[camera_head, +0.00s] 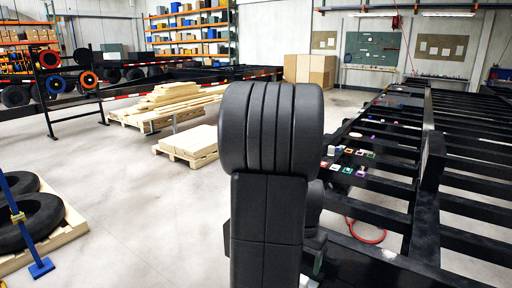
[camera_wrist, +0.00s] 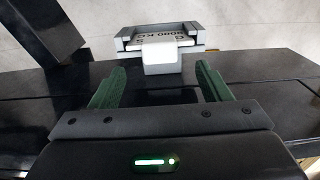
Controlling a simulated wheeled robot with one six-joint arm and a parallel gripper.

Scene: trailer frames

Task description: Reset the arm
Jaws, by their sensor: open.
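In the wrist view my gripper (camera_wrist: 160,82) is open, its two dark green fingers wide apart. A white block (camera_wrist: 162,58) shows just beyond and between the fingertips, with no finger seen touching it. It is in front of a grey and white piece with a label (camera_wrist: 160,37) reading something like "8000 KG". In the head view my dark arm stands upright in the middle and my gripper cannot be made out.
The black trailer frame (camera_head: 428,190) fills the right side, with several small coloured parts (camera_head: 348,152) on it. A red hose (camera_head: 366,238) loops beside it. Stacked timber (camera_head: 170,100), a lower pallet stack (camera_head: 190,140) and tyres (camera_head: 38,222) stand left. The floor between is clear.

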